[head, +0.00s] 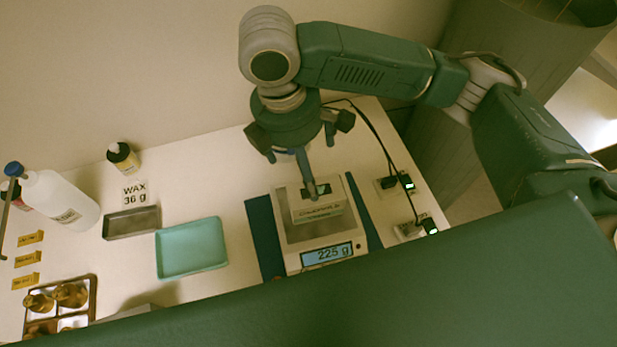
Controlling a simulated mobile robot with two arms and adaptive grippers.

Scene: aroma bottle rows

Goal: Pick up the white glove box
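The white glove box (319,215) sits on the pan of a scale (292,258), right of centre in the head view. Printed text shows on its front and a dark opening on its top. My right gripper (310,188) is above it, pointing down, with a blue-grey finger reaching to the dark opening. The finger overlaps the box in the picture; whether it touches or grips it I cannot tell. The scale display (327,254) reads 225 g. My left gripper is not in view.
A teal tray (192,250) and grey tin (131,223) lie left of the scale. A white bottle (62,200), a dark bottle (122,157), a WAX 36 g card (134,193) and a compartment tray (92,300) stand further left. Cables and plugs (389,183) lie right.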

